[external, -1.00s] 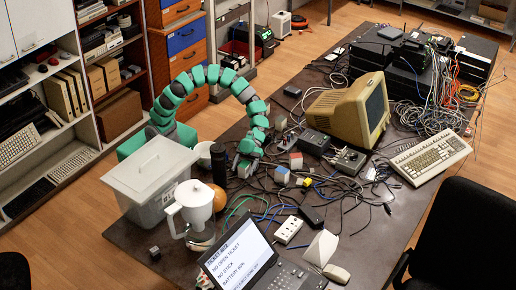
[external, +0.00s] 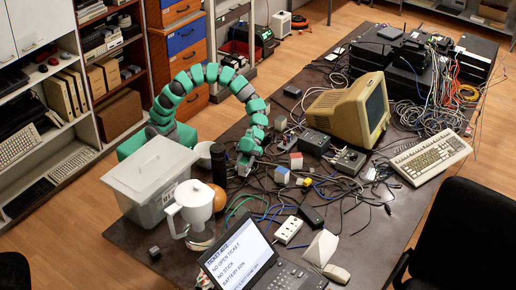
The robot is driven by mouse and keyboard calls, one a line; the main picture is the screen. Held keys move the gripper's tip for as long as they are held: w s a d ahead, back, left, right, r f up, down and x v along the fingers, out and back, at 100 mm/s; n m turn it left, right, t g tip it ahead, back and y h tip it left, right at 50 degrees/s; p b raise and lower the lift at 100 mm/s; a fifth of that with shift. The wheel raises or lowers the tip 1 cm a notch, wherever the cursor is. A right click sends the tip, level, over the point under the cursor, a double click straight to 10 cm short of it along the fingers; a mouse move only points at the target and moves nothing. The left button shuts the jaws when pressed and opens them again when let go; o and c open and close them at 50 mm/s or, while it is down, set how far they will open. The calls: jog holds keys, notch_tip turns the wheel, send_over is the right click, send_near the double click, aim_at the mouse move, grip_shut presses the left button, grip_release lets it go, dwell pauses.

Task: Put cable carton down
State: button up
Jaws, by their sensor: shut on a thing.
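My gripper (external: 244,166) is low over the table, at the end of my green arm, just right of a dark cylinder. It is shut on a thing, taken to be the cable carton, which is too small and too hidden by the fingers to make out. I cannot tell whether it touches the table (external: 138,232). Two small boxes stand to the right of my gripper, one with a blue side (external: 281,175) and one grey with a reddish part (external: 296,160).
A translucent bin (external: 150,207), a white jug (external: 194,205) and the dark cylinder (external: 218,163) stand left of my gripper. Loose cables cover the table to the right. A laptop (external: 240,250) is at the front, a beige monitor (external: 345,110) behind right. The front left corner is mostly clear.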

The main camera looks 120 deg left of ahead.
aim_at(243, 163)
notch_tip(243, 163, up, 7)
jog(key=shift+r+p, duration=0.2)
jog(key=shift+p, duration=0.35)
jog(key=w+d+n+t+y+b, duration=0.2)
jog(key=w+d+n+t, duration=0.15)
jog(key=w, duration=0.45)
jog(key=w+d+n+t+y+b, duration=0.2)
jog(key=w+d+n+t, duration=0.15)
jog(key=w, duration=0.55)
jog(key=shift+s+d+f+b, duration=0.1)
jog(key=shift+f+b, duration=0.55)
jog(key=shift+f, duration=1.65)
jog(key=shift+d+f+b, duration=0.1)
jog(key=shift+f+b, duration=0.5)
jog(key=shift+f, duration=1.65)
jog(key=shift+f, duration=0.1)
jog(key=o, duration=1.1)
jog(key=shift+c, duration=0.2)
jog(key=p+v, duration=0.2)
jog(key=v, duration=1)
jog(key=shift+a, duration=0.15)
